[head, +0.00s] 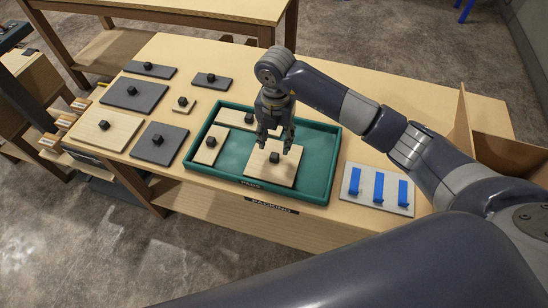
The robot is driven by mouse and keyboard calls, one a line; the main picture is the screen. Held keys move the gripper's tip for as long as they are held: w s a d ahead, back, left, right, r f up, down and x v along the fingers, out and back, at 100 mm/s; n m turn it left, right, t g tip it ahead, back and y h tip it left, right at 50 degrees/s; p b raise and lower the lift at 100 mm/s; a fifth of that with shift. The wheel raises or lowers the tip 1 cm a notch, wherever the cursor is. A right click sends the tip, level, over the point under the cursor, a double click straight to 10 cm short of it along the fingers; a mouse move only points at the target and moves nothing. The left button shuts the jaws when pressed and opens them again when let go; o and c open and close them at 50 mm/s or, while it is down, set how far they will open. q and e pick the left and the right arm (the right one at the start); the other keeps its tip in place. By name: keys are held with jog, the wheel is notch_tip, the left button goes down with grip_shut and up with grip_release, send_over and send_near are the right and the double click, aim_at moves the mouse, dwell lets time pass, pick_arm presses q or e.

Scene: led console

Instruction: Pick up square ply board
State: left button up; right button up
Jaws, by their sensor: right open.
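A squarish ply board (282,176) with a black knob (274,158) lies in the front middle of the green tray (318,178). My right gripper (275,145) is open and points down just above this board, its fingers around or just over the knob; I cannot tell whether they touch it. Another, larger squarish ply board (118,136) with a black knob lies on the table at the left. A small ply board (190,106) lies behind the tray's left end. My left gripper is out of view.
The tray also holds a narrow ply board (207,157) and another ply board (231,115) partly near my arm. Several dark boards (150,98) lie on the table's left. A pale panel with blue pieces (394,207) lies right of the tray, and a cardboard box (510,155) stands farther right.

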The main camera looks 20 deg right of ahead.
aim_at(275, 155)
jog(key=shift+f, duration=0.75)
jog(key=shift+f+p, duration=0.35)
jog(key=shift+p, duration=0.05)
jog(key=f, duration=0.1)
jog(key=f+p, duration=0.1)
jog(key=f, duration=0.1)
jog(key=shift+s+a+f, duration=0.15)
jog(key=shift+a+f, duration=0.05)
jog(key=shift+f, duration=0.6)
jog(key=shift+r, duration=0.1)
grip_shut()
